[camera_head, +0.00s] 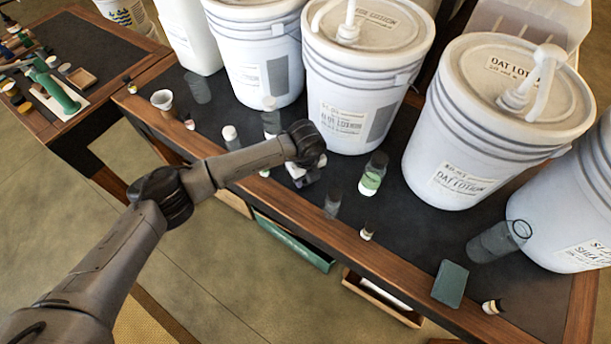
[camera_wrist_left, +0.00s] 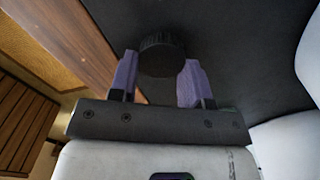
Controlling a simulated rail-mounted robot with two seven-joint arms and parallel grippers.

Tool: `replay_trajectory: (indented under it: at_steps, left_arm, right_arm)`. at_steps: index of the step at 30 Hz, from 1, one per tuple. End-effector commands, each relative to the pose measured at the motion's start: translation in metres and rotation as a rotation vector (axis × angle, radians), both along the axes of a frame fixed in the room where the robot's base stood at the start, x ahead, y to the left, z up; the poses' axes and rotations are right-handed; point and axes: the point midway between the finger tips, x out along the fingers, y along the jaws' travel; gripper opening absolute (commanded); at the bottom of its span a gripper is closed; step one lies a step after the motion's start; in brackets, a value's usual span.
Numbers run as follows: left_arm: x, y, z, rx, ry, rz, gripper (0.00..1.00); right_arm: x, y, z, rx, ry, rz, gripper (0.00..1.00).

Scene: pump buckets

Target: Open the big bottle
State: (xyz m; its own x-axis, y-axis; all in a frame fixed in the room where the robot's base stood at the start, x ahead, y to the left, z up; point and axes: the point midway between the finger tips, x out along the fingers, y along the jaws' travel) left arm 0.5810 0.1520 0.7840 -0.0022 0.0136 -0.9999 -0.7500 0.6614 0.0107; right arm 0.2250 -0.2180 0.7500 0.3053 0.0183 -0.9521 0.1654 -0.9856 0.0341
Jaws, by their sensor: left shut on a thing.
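My left gripper (camera_head: 308,178) is over the dark table mat, largely hidden by my own wrist in the head view. In the left wrist view its purple fingers (camera_wrist_left: 160,76) stand on either side of a dark, ribbed round cap (camera_wrist_left: 162,55) and are shut on it. Whatever is under the cap is hidden, so I cannot tell whether it sits on a bottle. A clear bottle with a dark cap and a pale green label (camera_head: 372,176) stands upright just right of the gripper. My right gripper is not in view.
Large white lotion buckets with pumps (camera_head: 365,70) line the back of the table. Small bottles, a dark green box (camera_head: 450,284) and a tilted clear jar (camera_head: 498,241) are on the mat. Open drawers (camera_head: 295,240) jut out below the wooden front edge. A second table (camera_head: 75,105) is at left.

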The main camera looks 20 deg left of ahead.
Motion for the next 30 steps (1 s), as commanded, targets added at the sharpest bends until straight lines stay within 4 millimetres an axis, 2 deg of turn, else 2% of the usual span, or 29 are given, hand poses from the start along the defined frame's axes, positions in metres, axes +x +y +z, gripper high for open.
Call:
replay_trajectory:
  at_steps: [12, 13, 18, 21, 30]
  left_arm:
    - [0.0004, 0.0004, -0.0054, 0.001, -0.001, 0.0, 0.15]
    - [0.0004, 0.0004, -0.0054, 0.0, -0.001, 0.0, 0.45]
    - [0.0004, 0.0004, -0.0047, 0.0, -0.001, 0.0, 0.61]
    - [0.0004, 0.0004, -0.0046, 0.0, -0.001, 0.0, 0.69]
    - [0.0005, 0.0003, 0.0006, -0.001, -0.002, 0.0, 0.69]
  right_arm:
    - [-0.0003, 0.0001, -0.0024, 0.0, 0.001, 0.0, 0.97]
    - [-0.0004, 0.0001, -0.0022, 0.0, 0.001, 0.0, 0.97]
    - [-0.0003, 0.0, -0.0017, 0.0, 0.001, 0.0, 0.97]
    - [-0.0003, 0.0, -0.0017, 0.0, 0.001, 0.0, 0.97]
    - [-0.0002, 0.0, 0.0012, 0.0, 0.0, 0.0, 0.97]
